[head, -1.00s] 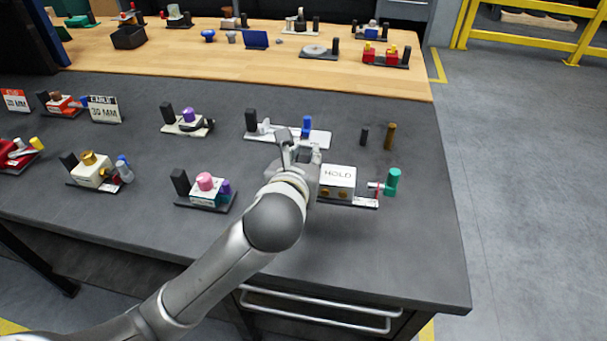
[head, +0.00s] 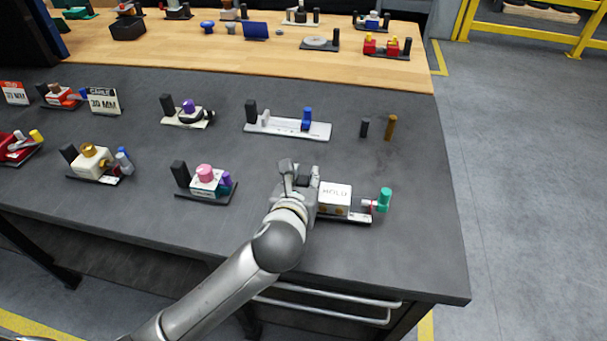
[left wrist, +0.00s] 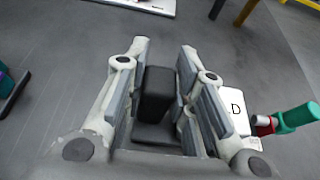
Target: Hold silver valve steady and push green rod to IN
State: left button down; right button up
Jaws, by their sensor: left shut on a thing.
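My left gripper (head: 301,174) is at the unit's left end. In the left wrist view its two fingers stand either side of a black upright block (left wrist: 157,95) and are shut on it. Finger contact is partly hidden. My right gripper is not in view.
A white-based unit with a blue knob (head: 307,119) lies behind. A black peg (head: 364,127) and a brown peg (head: 390,128) stand at the back right. A unit with a pink knob (head: 204,173) is to the left. The dark table is clear right of the green rod.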

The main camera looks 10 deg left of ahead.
pick_arm(q)
jog(key=shift+f, duration=0.6)
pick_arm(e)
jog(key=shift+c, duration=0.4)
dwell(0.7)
